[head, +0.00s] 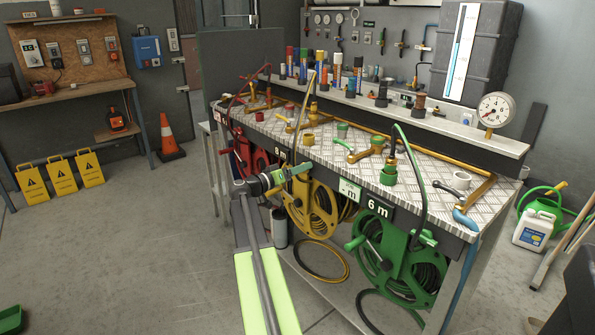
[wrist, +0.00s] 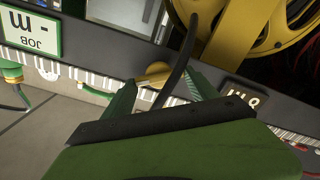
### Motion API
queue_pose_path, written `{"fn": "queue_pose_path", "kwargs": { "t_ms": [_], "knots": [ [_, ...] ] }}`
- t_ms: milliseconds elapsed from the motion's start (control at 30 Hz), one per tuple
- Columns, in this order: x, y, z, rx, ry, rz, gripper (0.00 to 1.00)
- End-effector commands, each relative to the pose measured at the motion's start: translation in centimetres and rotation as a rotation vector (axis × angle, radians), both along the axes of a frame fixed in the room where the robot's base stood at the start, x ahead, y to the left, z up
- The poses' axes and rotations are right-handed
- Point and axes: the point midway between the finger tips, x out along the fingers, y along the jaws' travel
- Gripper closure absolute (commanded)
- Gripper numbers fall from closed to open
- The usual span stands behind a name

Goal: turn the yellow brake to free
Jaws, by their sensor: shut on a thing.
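The yellow brake (wrist: 153,75) is a small knob on the dark front rail of the bench, beside the yellow reel; it shows between my fingertips in the wrist view. My gripper (wrist: 160,88), with green fingers, is shut on it from the front. A black hose (wrist: 180,72) passes close by, between the fingers. I cannot read which setting the brake points to.
The green reel (head: 400,255) hangs to the right, with a green handle sticking out, and a red reel (head: 242,150) to the left. The plate-topped bench (head: 325,140) carries pipes and fittings. The floor (head: 130,250) to the left is open.

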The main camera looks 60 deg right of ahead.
Motion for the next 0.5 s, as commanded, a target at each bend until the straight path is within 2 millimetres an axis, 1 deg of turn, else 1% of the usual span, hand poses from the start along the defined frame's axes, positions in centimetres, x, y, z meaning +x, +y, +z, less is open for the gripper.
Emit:
{"fn": "queue_pose_path", "kwargs": {
  "t_ms": [33,500],
  "knots": [
    [0.29,-0.17,0.06,0.011,0.041,0.007,0.73],
    [0.35,-0.22,-0.09,0.151,0.464,0.006,0.73]
  ]
}}
